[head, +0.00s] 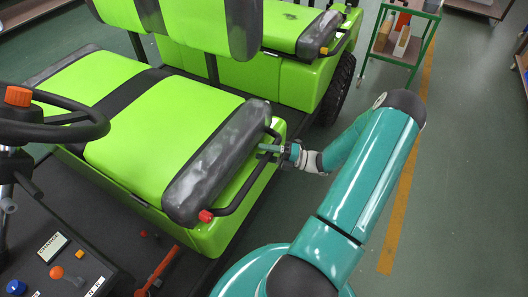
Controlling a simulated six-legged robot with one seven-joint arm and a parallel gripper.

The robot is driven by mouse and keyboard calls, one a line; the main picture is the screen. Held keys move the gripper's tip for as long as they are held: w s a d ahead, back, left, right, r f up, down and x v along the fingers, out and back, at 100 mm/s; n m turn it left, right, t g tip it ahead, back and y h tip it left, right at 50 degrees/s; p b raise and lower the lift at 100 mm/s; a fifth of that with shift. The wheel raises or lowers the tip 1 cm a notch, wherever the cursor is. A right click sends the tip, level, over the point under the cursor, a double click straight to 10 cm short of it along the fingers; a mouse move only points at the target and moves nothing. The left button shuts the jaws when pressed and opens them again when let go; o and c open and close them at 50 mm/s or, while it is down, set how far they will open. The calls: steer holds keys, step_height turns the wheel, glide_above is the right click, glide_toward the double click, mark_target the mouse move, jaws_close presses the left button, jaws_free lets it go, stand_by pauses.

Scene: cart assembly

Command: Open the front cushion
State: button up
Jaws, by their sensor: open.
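The front cushion (155,128) is a lime green seat with a black centre strip and dark grey edge bolsters. It lies flat on the green seat base (208,238). A black side rail (245,185) with a red end cap (206,216) runs along the cushion's right side. My gripper (268,152) is at the upper part of this rail, beside the right bolster. It is open, with its fingers pointing left towards the bolster. Whether the fingers touch the rail or bolster I cannot tell at this size.
The front backrest (207,22) stands behind the cushion, with a second green seat (292,30) beyond it. A steering wheel (45,118) and a control panel (62,262) are at left. A green trolley (402,40) stands at the back. The floor at right is clear.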

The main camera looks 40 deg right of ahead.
steer(key=shift+w+a, duration=0.2)
steer(key=shift+w, duration=0.05)
steer(key=shift+c, duration=0.2)
jaws_close()
steer(key=shift+r, duration=0.15)
